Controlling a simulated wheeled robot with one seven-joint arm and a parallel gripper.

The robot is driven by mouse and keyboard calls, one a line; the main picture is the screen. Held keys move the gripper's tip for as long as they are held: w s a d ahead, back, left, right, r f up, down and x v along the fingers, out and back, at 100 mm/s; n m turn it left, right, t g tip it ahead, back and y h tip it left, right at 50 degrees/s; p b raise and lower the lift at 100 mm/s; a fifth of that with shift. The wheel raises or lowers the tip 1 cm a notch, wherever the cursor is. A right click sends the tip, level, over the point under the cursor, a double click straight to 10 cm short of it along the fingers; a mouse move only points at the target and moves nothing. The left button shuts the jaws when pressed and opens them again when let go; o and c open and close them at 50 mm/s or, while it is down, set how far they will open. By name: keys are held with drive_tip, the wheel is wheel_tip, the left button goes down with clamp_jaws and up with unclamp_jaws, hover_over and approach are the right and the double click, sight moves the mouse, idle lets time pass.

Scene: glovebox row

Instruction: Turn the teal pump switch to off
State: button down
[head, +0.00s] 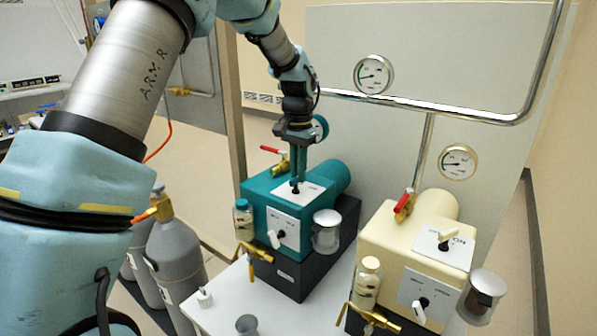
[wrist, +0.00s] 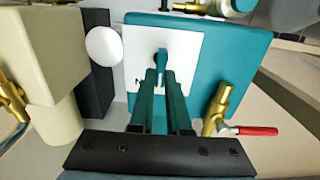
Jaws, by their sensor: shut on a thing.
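The teal pump (head: 262,205) stands on a dark base on the white bench. A white plate (wrist: 182,78) with lettering, partly covered, is on its top. The switch (wrist: 161,56) is a small dark lever standing on this plate. My gripper (head: 297,181) reaches down from above onto the plate, and its fingers are shut on the switch. In the wrist view my gripper (wrist: 160,76) has a fingertip on each side of the lever. The fingers hide the lower part of the switch and some of the lettering, so its setting cannot be read.
A cream pump (head: 445,207) with its own top lever (head: 447,237) stands to the right. Brass valves with red handles (head: 404,204), a glass jar (head: 326,232) and a white front knob (head: 276,238) crowd the pumps. Gas cylinders (head: 175,255) stand at the left. A steel pipe (head: 440,108) runs behind.

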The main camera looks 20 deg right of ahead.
drive_tip(key=c, duration=0.9)
unclamp_jaws()
wheel_tip(320, 180, up, 11)
drive_tip(key=shift+f+b, duration=0.1)
drive_tip(key=shift+b, duration=0.95)
